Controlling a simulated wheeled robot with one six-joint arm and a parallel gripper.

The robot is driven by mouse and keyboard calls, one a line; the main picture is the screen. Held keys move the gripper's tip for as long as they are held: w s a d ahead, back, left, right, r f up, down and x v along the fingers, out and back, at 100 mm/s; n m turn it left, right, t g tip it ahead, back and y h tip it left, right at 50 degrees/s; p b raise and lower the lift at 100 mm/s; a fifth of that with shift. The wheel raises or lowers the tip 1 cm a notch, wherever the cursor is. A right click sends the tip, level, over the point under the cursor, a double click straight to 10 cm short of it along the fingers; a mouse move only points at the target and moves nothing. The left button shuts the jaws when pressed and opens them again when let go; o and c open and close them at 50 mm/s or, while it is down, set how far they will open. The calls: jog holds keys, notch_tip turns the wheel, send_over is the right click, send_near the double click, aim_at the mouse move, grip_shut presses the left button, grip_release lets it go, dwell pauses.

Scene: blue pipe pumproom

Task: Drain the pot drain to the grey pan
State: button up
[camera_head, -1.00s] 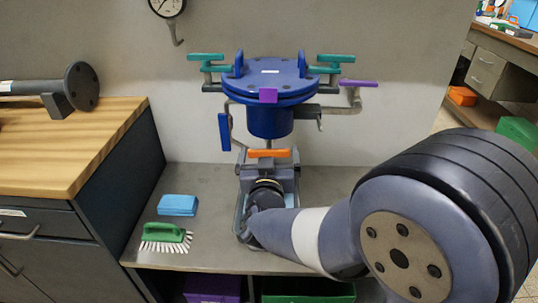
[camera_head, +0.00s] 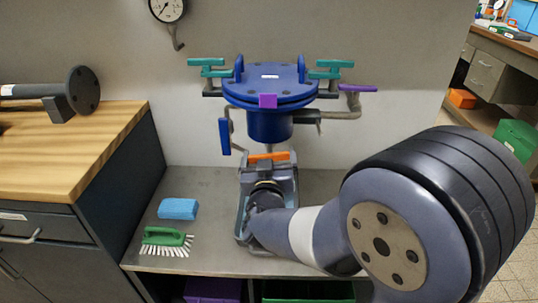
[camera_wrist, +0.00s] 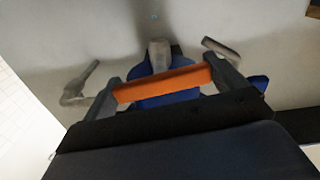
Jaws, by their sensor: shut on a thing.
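The blue pot (camera_head: 270,124) hangs at the wall with its round flanged lid on. Below it, my gripper (camera_head: 269,158) is shut on the orange drain handle (camera_head: 268,157). The wrist view shows the orange handle (camera_wrist: 165,86) spanning between the two grey fingers, with the blue pot's underside behind it. The handle is slightly tilted, its right end higher in the head view. The grey pan (camera_head: 239,231) sits on the metal bench under the pot, mostly hidden by my gripper and wrist. The drain outlet and any flow are hidden.
Teal handles (camera_head: 209,62), a purple lever (camera_head: 357,88) and a blue handle (camera_head: 224,136) surround the pot. A blue sponge (camera_head: 178,209) and green brush (camera_head: 167,238) lie left of the pan. A wooden-topped cabinet (camera_head: 75,145) stands further left.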

jog(key=shift+n+p, duration=0.6)
jog(key=shift+n, duration=0.5)
jog(key=o, duration=0.7)
jog(key=shift+s, duration=0.1)
jog(key=s+p, duration=0.1)
jog(key=s, duration=0.9)
jog(key=shift+s+a, duration=0.2)
jog(key=shift+s, duration=0.15)
